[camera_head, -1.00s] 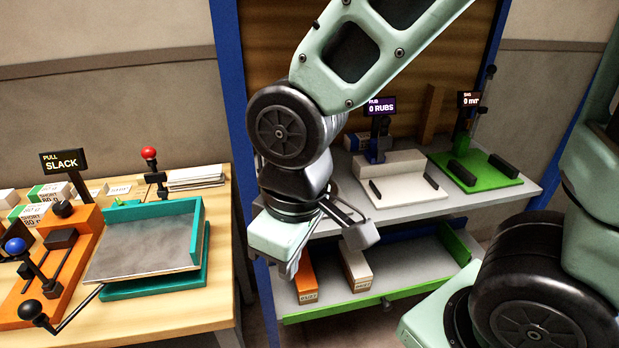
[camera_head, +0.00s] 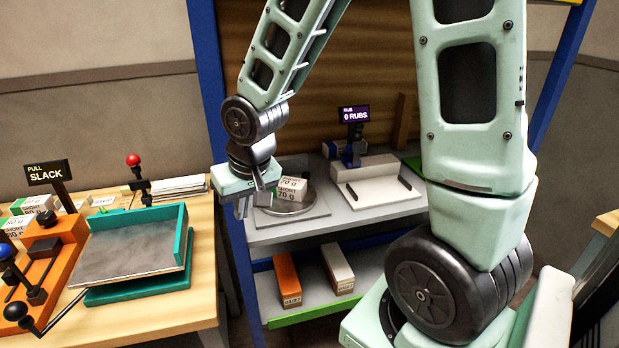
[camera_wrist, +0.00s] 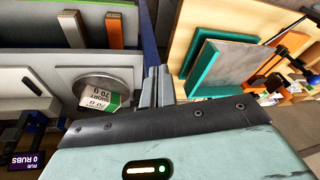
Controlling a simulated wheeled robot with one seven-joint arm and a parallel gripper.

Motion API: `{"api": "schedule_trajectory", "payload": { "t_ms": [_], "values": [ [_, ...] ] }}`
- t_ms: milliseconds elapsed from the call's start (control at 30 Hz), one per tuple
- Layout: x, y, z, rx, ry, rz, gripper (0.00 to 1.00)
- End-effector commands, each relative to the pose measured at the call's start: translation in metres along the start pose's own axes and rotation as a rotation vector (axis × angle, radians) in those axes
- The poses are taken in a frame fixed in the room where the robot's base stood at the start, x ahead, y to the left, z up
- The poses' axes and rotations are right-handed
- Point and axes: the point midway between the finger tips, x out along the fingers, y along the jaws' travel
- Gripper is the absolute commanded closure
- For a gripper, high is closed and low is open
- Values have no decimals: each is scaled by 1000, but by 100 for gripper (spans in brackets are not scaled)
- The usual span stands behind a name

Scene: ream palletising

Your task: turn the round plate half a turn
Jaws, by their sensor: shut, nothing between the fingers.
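The round plate (camera_head: 292,207) is a grey metal disc set in a pale square base on the upper shelf, just right of my gripper. In the wrist view the round plate (camera_wrist: 85,88) shows at the left. A white ream marked 70 g (camera_head: 291,190) sits on it; the ream (camera_wrist: 100,98) also shows in the wrist view, partly hidden by my wrist. My gripper (camera_head: 243,204) is shut and empty, left of the plate and apart from the ream. Its closed fingers (camera_wrist: 156,85) show in the wrist view.
The rub station (camera_head: 378,178) stands right of the plate. An orange box (camera_head: 287,280) and a white box (camera_head: 338,268) lie on the lower shelf. A blue post (camera_head: 207,90) rises behind my gripper. The teal tray (camera_head: 185,240) is on the wooden bench at left.

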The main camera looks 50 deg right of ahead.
Motion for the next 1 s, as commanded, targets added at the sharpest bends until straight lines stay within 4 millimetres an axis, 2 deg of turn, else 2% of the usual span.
{"api": "schedule_trajectory", "payload": {
  "t_ms": [100,167,233,400,500,600,700,867,1000],
  "values": [
    [16,56,-31,193,67,18,100],
    [23,90,-45,301,110,26,100],
    [30,133,-58,426,164,33,100],
    [39,234,-70,703,291,40,100],
    [40,280,-67,822,351,39,100],
    [40,310,-63,898,392,38,100],
    [40,324,-60,937,414,36,100],
    [50,329,-63,946,418,33,100],
    [71,333,-70,944,415,33,100]
  ]
}}
